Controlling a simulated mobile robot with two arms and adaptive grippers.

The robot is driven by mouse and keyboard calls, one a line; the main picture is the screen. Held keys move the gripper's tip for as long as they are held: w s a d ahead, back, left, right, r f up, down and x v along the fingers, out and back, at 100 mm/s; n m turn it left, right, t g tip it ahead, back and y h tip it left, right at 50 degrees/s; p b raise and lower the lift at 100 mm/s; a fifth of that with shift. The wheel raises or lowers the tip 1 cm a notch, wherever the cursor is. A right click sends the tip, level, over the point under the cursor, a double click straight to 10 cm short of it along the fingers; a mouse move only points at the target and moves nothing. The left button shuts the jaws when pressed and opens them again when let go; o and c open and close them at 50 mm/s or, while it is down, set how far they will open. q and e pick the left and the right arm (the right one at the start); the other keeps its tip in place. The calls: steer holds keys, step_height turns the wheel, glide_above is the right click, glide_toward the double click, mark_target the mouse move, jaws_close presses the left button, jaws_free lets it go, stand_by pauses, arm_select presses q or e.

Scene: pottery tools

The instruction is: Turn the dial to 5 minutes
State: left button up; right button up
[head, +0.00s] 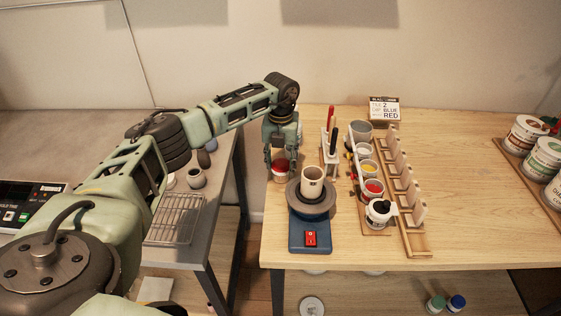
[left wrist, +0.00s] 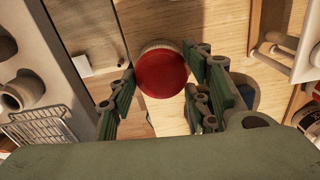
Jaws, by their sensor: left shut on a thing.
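A round thing with a red top and a pale lower part (head: 281,174) stands at the left edge of the wooden table, beside the pottery wheel. I see no numbers or marks on its red top (left wrist: 162,74) in the left wrist view, and I cannot tell whether it is the dial. My left gripper (head: 282,157) points down over it, its fingers (left wrist: 160,84) on either side, shut on it. My right gripper is in neither view.
A blue pottery wheel (head: 310,242) with a cup (head: 312,181) stands close to the right. A control panel (head: 30,200) and a wire rack (head: 175,219) are on the grey table. The wooden table's right middle is clear.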

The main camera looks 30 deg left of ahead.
mark_target(281, 163)
arm_select(q)
steer(key=shift+c, duration=0.9)
steer(key=shift+a+f+m+b, duration=0.1)
steer(key=shift+f+m+b, duration=0.05)
steer(key=shift+m+b, duration=0.3)
steer(key=shift+m, duration=0.35)
steer(key=o, duration=1.1)
steer(key=shift+r, duration=0.2)
step_height(281, 163, up, 12)
